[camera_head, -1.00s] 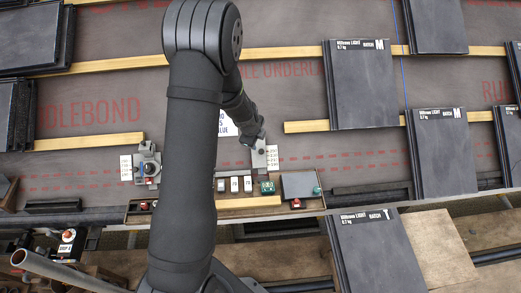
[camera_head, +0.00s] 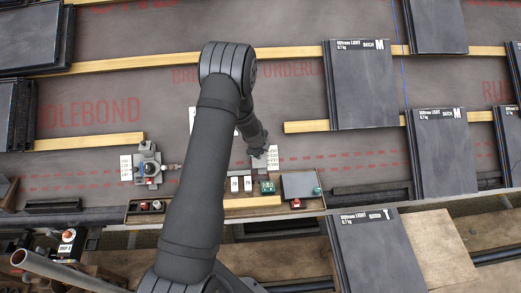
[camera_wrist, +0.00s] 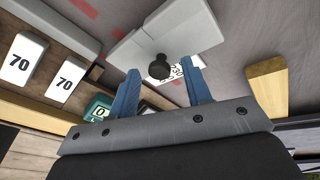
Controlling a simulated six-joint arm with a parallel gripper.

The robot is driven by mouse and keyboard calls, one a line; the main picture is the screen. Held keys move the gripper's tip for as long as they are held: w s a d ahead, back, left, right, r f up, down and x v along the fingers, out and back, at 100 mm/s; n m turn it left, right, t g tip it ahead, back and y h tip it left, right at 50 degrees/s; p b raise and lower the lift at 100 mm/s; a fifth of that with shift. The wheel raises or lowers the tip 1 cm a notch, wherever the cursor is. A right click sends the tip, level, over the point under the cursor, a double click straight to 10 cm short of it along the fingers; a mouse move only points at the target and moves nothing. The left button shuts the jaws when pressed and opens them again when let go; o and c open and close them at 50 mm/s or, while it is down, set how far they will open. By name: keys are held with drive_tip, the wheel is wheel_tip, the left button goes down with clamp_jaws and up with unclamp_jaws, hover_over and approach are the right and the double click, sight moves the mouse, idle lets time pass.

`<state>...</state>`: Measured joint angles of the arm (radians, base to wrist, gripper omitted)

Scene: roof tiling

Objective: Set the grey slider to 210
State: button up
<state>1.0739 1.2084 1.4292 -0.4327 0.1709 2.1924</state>
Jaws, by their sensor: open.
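The grey slider (camera_wrist: 165,30) is a flat light grey plate with a round black knob (camera_wrist: 159,68) in the wrist view. In the head view the slider (camera_head: 257,163) lies on the roof, right of my forearm. A white scale card (camera_head: 272,158) with several printed values runs along its right side; the numbers are too small to read surely. My gripper (camera_head: 259,149) is right over the slider. In the wrist view its blue fingers (camera_wrist: 160,75) are open, one on each side of the knob, with gaps. I cannot tell what value the slider shows.
A second grey fixture (camera_head: 149,168) with a knob and scale card stands left of my arm. A wooden tray (camera_head: 135,217) below holds blocks marked 70 (camera_head: 248,184), a green device (camera_head: 267,187) and a dark screen (camera_head: 297,185). Battens (camera_head: 300,127) and slate stacks (camera_head: 365,90) lie right.

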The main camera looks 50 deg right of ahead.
clamp_jaws()
drive_tip(key=shift+s+a+f, duration=1.1)
drive_tip(key=shift+s+f, duration=0.05)
drive_tip(key=shift+s, duration=0.05)
unclamp_jaws()
drive_tip(key=v, duration=1.7)
drive_tip(key=shift+a+r, duration=0.2)
drive_tip(key=shift+f, duration=0.15)
approach(263, 162)
drive_tip(key=x, duration=0.5)
drive_tip(key=shift+a, duration=0.1)
idle(0.4)
